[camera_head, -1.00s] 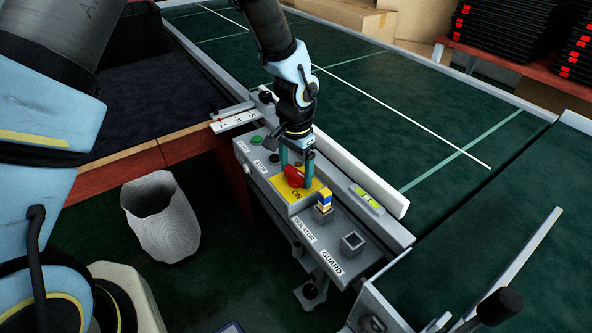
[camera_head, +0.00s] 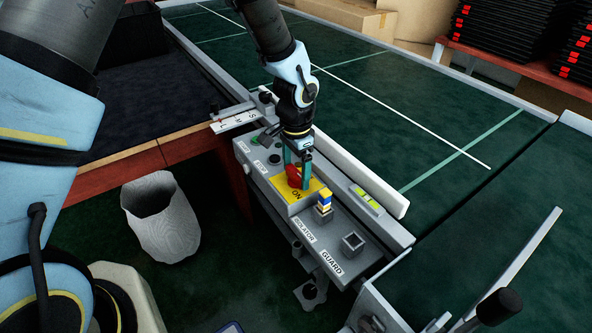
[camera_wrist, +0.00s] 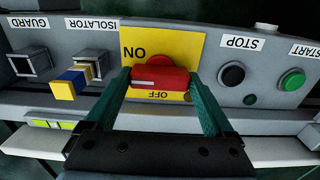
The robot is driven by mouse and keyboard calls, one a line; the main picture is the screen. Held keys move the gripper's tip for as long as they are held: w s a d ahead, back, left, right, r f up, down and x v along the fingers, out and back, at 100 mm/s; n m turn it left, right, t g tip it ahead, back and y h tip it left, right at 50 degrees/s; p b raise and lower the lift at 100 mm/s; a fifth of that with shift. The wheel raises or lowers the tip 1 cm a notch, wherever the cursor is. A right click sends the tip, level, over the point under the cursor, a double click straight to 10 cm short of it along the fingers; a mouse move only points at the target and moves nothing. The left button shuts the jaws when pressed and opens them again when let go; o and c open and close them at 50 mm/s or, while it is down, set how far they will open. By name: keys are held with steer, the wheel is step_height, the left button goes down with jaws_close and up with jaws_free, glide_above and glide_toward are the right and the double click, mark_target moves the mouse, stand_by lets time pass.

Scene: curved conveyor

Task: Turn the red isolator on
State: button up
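The red isolator (camera_head: 294,178) is a rotary handle on a yellow plate (camera_wrist: 191,48) marked ON and OFF. In the wrist view the red handle (camera_wrist: 160,79) lies crosswise, with a white line on its left part. ON is at its upper left, and OFF is below it. My gripper (camera_head: 297,177) reaches down onto it from above. In the wrist view its two green fingers (camera_wrist: 162,88) stand at the two ends of the handle, shut on it as far as I can see. The contact faces are partly hidden.
A blue, yellow and white key block (camera_wrist: 69,83) stands at the ISOLATOR socket, near the left finger in the wrist view. Beyond it is the empty GUARD socket (camera_head: 353,241). Black STOP (camera_wrist: 231,75) and green START (camera_wrist: 292,80) buttons lie on the other side.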

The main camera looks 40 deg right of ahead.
mark_target(296, 171)
steer(key=shift+o, duration=0.8)
step_height(296, 171, up, 11)
steer(key=b, duration=0.1)
steer(key=shift+b, duration=0.3)
steer(key=shift+f, duration=0.1)
